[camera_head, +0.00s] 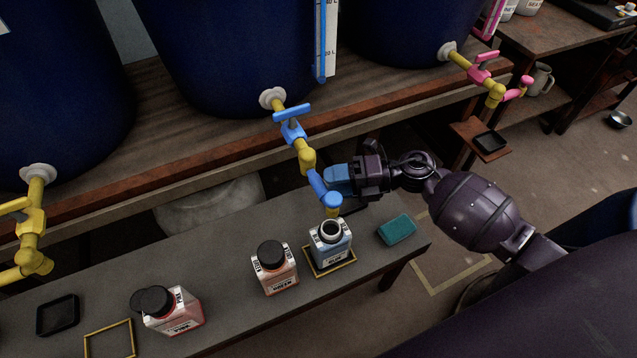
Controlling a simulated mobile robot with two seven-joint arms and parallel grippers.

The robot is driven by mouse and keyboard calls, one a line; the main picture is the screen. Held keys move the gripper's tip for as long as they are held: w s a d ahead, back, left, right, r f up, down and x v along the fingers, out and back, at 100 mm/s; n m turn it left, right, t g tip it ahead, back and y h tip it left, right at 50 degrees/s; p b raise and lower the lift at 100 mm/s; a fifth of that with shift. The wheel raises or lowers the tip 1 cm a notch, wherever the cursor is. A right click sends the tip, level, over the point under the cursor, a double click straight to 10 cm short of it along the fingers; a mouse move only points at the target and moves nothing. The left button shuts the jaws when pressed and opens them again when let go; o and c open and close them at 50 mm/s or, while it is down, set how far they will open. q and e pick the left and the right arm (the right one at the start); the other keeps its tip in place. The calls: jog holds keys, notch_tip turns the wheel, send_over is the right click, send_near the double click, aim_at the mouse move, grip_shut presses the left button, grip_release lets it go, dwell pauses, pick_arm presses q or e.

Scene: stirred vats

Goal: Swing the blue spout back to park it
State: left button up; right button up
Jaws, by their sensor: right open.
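The blue spout (317,184) hangs from the yellow pipe of the middle blue vat (230,50). It has a blue valve handle (292,111) higher up. The spout's outlet end is above an uncapped bottle (331,247) with a pale blue label. My right gripper (332,180) reaches in from the right, open, with its blue fingertips close beside the spout. I cannot tell whether they touch it. My left gripper is not in view.
Capped bottles (275,270) and (172,310) with pinkish contents stand on the grey bench (225,235). A teal sponge (397,229) lies right of the open bottle. A black tray (58,315) is at the left. Yellow (30,225) and pink (484,68) taps flank the blue one.

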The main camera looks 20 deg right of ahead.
aim_at(319, 186)
jog(key=shift+x, duration=1.85)
grip_shut()
